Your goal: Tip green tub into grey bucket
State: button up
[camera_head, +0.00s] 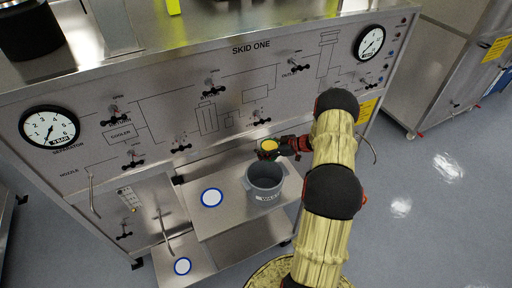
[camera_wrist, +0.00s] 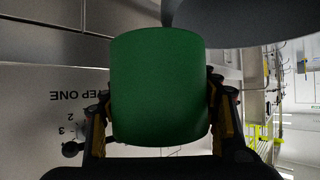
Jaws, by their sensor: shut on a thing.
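The green tub (camera_wrist: 160,88) fills the middle of the wrist view, between the two fingers of my gripper (camera_wrist: 160,120). My gripper is shut on its sides. In the head view my gripper (camera_head: 270,150) holds the tub at the far rim of the grey bucket, a little above it. Only a round yellow top (camera_head: 267,145) of the tub shows clearly there, and it looks about upright. The grey bucket (camera_head: 265,193) stands open on the steel shelf, and I see into its dark inside. A grey curved shape, likely the bucket (camera_wrist: 245,20), shows in the wrist view.
The steel shelf (camera_head: 228,220) holds a white disc with a blue ring (camera_head: 211,197) left of the bucket. A lower shelf bears another such disc (camera_head: 183,266). Behind stands the skid panel (camera_head: 150,110) with valves and gauges. Floor at right is clear.

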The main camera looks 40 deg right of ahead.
jog(key=shift+s+d, duration=0.25)
jog(key=shift+d, duration=0.25)
jog(key=shift+s+a+r+n+t+h+b, duration=0.25)
jog(key=shift+s+a+n+t+h+b, duration=0.15)
jog(key=shift+n, duration=0.2)
jog(key=b, duration=0.1)
jog(key=a+n+b, duration=0.1)
jog(key=shift+s+a+f+t+h+b, duration=0.1)
jog(key=shift+s+f+t+h+b, duration=0.2)
jog(key=shift+f+h+b, duration=0.1)
jog(key=shift+a+r+n, duration=0.1)
jog(key=shift+r+n, duration=0.15)
jog(key=shift+n, duration=0.05)
jog(key=shift+s+a+r+n+t+h+b, duration=0.3)
jog(key=shift+a+r+n+h+b, duration=0.1)
jog(key=shift+b, duration=0.35)
jog(key=shift+s+a+f+n+t+h+b, duration=0.35)
jog(key=shift+a+n+b, duration=0.2)
jog(key=shift+b, duration=1.2)
dwell(0.3)
jog(key=shift+s+a+f+n+t+h+b, duration=0.15)
jog(key=shift+f+n+t+h+b, duration=0.35)
jog(key=shift+b, duration=1.4)
dwell(0.6)
